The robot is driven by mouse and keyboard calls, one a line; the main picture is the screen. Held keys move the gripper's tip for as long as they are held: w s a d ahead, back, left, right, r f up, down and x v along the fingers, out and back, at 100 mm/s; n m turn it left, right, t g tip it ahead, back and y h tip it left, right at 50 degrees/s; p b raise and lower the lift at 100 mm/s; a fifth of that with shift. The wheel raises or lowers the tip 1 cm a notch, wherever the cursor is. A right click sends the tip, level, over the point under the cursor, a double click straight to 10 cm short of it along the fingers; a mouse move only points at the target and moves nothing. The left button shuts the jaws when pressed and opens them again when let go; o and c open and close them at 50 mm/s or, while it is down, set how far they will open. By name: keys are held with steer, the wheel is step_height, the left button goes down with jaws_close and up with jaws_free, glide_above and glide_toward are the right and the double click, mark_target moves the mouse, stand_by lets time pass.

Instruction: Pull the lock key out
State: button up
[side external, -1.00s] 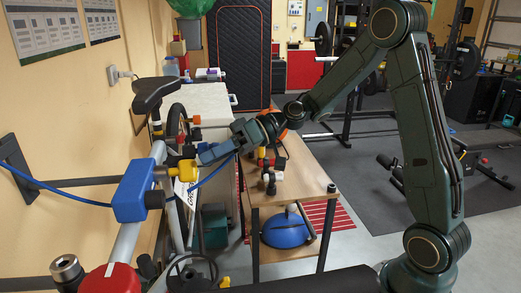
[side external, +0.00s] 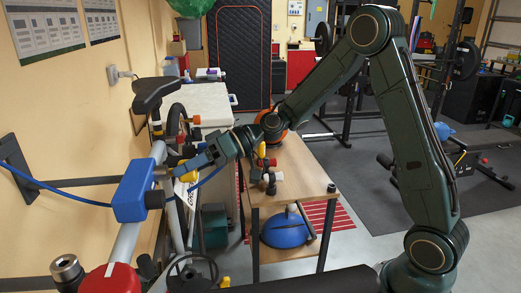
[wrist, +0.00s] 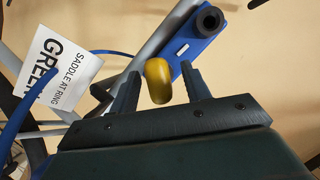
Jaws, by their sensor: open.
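The yellow lock key (side external: 179,172) sticks out toward my gripper beside the blue lock body (side external: 131,190) in the side view. In the wrist view, the key's rounded yellow end (wrist: 158,82) lies between the two fingers, with the blue lock body (wrist: 205,52) behind it. My gripper (side external: 186,168) is open. Its fingertips (wrist: 160,72) flank the key with a visible gap on each side. The side view does not clearly show whether a finger touches the key.
A blue cable (side external: 70,199) runs to the lock from the wall bracket (side external: 18,168). A white tag with print (wrist: 62,67) hangs left of the fingers. A bike saddle (side external: 158,93) stands behind. A wooden table (side external: 300,180) with small parts is to the right.

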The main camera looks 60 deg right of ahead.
jaws_close()
steer(key=shift+s+d, duration=0.55)
stand_by(1.2)
steer(key=s+d, duration=0.5)
steer(key=shift+s+d, duration=0.3)
steer(key=shift+s, duration=0.05)
stand_by(1.5)
stand_by(0.5)
